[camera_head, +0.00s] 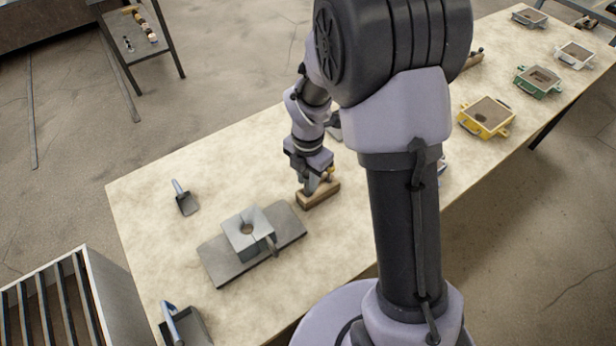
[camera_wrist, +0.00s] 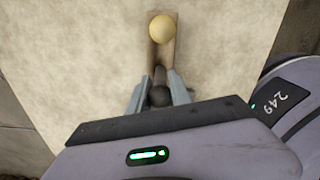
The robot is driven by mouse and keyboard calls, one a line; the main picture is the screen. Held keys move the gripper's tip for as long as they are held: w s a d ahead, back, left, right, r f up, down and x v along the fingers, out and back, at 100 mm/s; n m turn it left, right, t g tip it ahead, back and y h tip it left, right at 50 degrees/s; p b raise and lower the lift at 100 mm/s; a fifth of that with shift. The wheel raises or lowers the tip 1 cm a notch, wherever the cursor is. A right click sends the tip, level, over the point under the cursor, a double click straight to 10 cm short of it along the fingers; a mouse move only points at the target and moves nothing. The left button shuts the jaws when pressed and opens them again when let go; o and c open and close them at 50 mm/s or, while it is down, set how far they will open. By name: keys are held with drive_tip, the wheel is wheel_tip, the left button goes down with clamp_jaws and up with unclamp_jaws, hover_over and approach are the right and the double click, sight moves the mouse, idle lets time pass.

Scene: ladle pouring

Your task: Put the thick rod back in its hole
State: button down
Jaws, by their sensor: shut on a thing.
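A small wooden block (camera_head: 322,196) lies on the table below my gripper (camera_head: 309,189). It also shows in the wrist view (camera_wrist: 166,56), running away from the fingers. A rod with a pale yellow ball knob (camera_wrist: 162,28) stands at its far end; the yellow knob also shows in the head view (camera_head: 330,171). My gripper is shut on a rod with a dark ball knob (camera_wrist: 159,96), at the near end of the block. The shaft under the dark knob is hidden, so I cannot tell its thickness or whether it is in a hole.
A grey mold with a round opening (camera_head: 247,232) stands on a grey plate (camera_head: 222,266) left of the block. A small scoop (camera_head: 187,204) lies farther left, another (camera_head: 185,326) at the near edge. A yellow box (camera_head: 485,117) and others stand far right. Bare table surrounds the block.

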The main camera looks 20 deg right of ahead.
drive_tip(key=shift+f+b, duration=0.7)
drive_tip(key=shift+f, duration=0.45)
drive_tip(key=c, duration=0.6)
unclamp_jaws()
drive_tip(key=shift+o, duration=0.2)
drive_tip(key=shift+r, duration=0.1)
wheel_tip(320, 180, up, 6)
drive_tip(key=p, duration=0.6)
